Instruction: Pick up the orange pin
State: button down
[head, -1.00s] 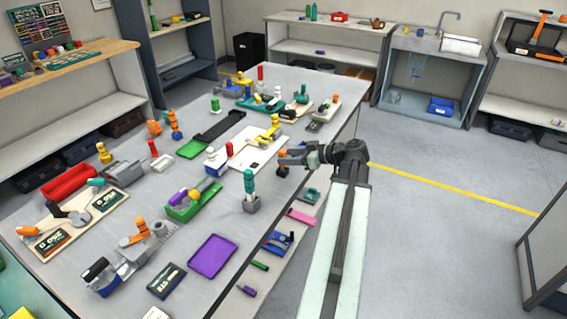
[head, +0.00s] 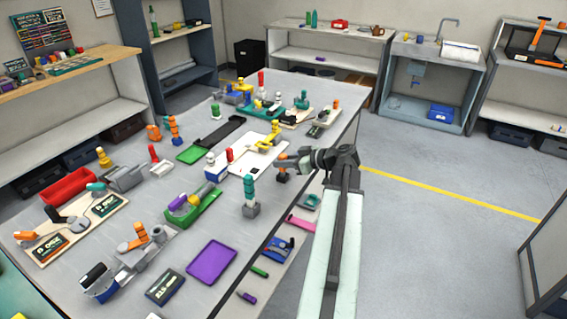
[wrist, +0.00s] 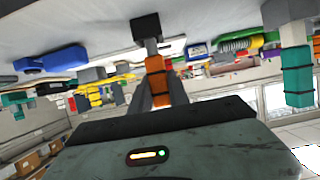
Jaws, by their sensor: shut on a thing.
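The orange pin (wrist: 155,80) stands in line with my gripper in the wrist view, where the scene appears upside down. My gripper (wrist: 157,92) has its two grey fingers shut on the pin's orange body from either side. A grey stem shows beyond the orange part and meets a dark block (wrist: 145,27) at the bench surface. I cannot tell whether the stem is seated in the block or just clear of it. In the head view my gripper (head: 290,163) is at the bench's right edge, with the orange pin (head: 282,170) small and partly hidden there.
A teal pin in a grey block (head: 250,210) stands nearby toward the front. A white tray with yellow parts (head: 245,160) lies to the left. The bench (head: 235,235) is crowded with fixtures and trays. Open floor (head: 430,235) lies to the right.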

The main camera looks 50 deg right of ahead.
aim_at(283, 155)
notch_tip(283, 155, up, 4)
jog(key=p, duration=0.3)
jog(key=s+d, duration=0.3)
jog(key=s, duration=0.4)
jog(key=s+d+p, duration=0.1)
jog(key=s+d, duration=0.2)
jog(key=s, duration=0.4)
jog(key=shift+s+d+r, duration=0.25)
jog(key=shift+s+d, duration=0.05)
jog(key=shift+d, duration=0.1)
